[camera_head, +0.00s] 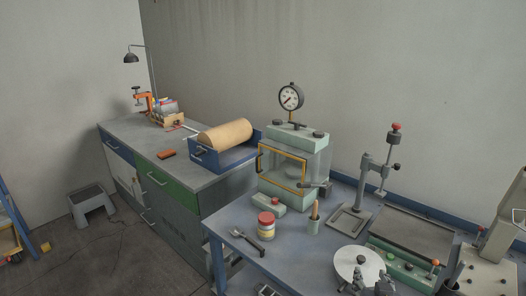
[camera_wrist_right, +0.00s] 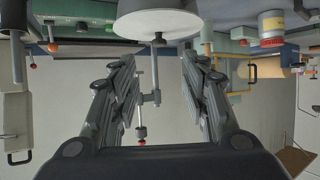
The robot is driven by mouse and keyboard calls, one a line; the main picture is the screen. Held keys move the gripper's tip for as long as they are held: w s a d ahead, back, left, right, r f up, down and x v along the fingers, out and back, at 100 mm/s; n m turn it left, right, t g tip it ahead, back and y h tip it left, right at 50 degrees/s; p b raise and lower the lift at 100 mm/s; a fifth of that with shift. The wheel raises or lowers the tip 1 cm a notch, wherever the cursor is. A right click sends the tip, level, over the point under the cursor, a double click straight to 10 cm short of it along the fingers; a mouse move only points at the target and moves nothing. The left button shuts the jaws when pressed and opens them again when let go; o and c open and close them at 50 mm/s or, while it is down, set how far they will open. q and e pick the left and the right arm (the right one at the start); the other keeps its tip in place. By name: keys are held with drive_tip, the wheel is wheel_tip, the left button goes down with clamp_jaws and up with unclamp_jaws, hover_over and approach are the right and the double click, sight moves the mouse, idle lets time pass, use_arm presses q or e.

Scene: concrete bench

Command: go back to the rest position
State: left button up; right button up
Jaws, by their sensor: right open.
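My right gripper (camera_head: 369,285) is at the bottom edge of the head view, over the front of the blue-grey bench and just below a round white disc (camera_head: 357,262). In the right wrist view, which is upside down, its two dark fingers (camera_wrist_right: 158,95) are spread wide with nothing between them. The white disc (camera_wrist_right: 158,22) shows beyond the fingertips. My left gripper is not seen in either view.
Near the right gripper stand a green tray-like device (camera_head: 412,234), a grey stand with a red knob (camera_head: 372,176) and a red-lidded jar (camera_head: 266,226). A glass-fronted green chamber (camera_head: 290,170) is behind. Bare bench (camera_head: 300,262) lies left of the disc.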

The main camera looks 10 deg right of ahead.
drive_tip(key=s+a+f+n+g+y, duration=0.25)
drive_tip(key=s+a, duration=0.25)
drive_tip(key=s, duration=0.3)
drive_tip(key=s+a+f+n+g+y, duration=0.1)
drive_tip(key=s+a+f+n+g, duration=0.2)
drive_tip(key=s, duration=0.4)
drive_tip(key=s+a+f+n+g+y, duration=0.1)
drive_tip(key=s+a+f+g, duration=0.2)
drive_tip(key=s+a+f, duration=0.4)
wheel_tip(320, 180, down, 24)
drive_tip(key=s+d+g, duration=0.1)
drive_tip(key=s+d, duration=0.1)
drive_tip(key=s+d+f+g+b, duration=0.1)
drive_tip(key=s+d+f, duration=0.1)
drive_tip(key=s+f, duration=1.5)
drive_tip(key=shift+d, duration=0.3)
drive_tip(key=shift+s+f, duration=0.1)
